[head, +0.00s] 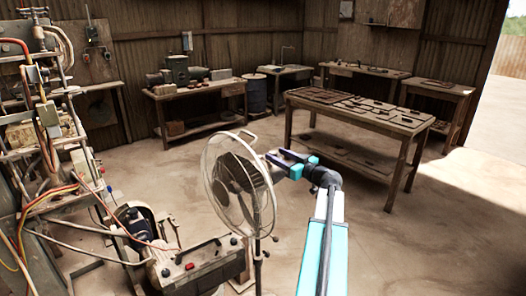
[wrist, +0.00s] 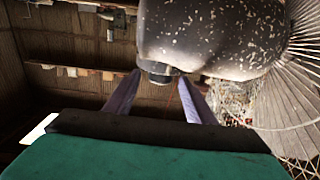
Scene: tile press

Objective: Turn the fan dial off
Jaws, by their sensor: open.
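The standing fan (head: 232,185) has a round wire cage and stands in the middle foreground of the head view. Its speckled grey motor housing (wrist: 215,35) fills the upper right of the wrist view, with part of the cage at the right edge. A short dark knob, which looks like the fan dial (wrist: 156,70), sticks out under the housing. My gripper (wrist: 158,76) is open, its two pale fingers apart with their tips at either side of the dial. Contact cannot be told. In the head view my gripper (head: 271,158) is at the fan's right, behind the cage; the dial cannot be made out there.
A machine with a red button (head: 190,267) stands at the lower left, close to the fan. A rack with hoses and cables (head: 50,130) is at the far left. A wooden table with tiles (head: 360,113) stands behind at the right. The floor at right is clear.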

